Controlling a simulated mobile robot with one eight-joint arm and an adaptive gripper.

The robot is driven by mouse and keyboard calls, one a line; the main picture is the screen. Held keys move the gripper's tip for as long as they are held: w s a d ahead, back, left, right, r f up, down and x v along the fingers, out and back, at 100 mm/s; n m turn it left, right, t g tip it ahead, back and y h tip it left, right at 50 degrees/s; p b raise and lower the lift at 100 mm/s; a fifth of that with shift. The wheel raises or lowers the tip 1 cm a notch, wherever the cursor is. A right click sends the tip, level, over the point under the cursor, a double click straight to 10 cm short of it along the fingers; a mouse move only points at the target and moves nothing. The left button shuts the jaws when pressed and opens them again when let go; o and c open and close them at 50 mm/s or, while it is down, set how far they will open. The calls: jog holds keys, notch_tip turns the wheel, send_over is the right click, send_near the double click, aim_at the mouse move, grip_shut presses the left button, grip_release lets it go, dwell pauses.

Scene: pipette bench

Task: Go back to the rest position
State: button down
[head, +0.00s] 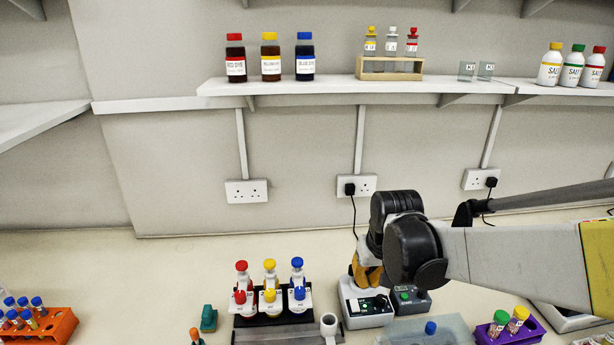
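My arm reaches in from the right, above the bench. My gripper (367,276) is at its end, pointing down, with orange-brown parts showing below the black wrist. It is over a white and dark device (367,310) on the bench. The wrist hides much of the gripper, so I cannot tell whether its fingers are open, shut or touching the device.
Left of the gripper, red, yellow and blue-topped pipettes stand in a black rack (265,320). An orange tube rack (55,328) is far left, a purple one (530,332) at right. A wall shelf (330,86) holds bottles. Bare bench (130,270) lies at left.

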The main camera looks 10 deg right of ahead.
jog(key=s+f+t+b, duration=0.1)
jog(key=s+t+b, duration=0.2)
jog(key=s+b, duration=0.5)
jog(key=s, duration=0.8)
jog(key=shift+s+a+f+t, duration=0.3)
jog(key=shift+f+t, duration=0.1)
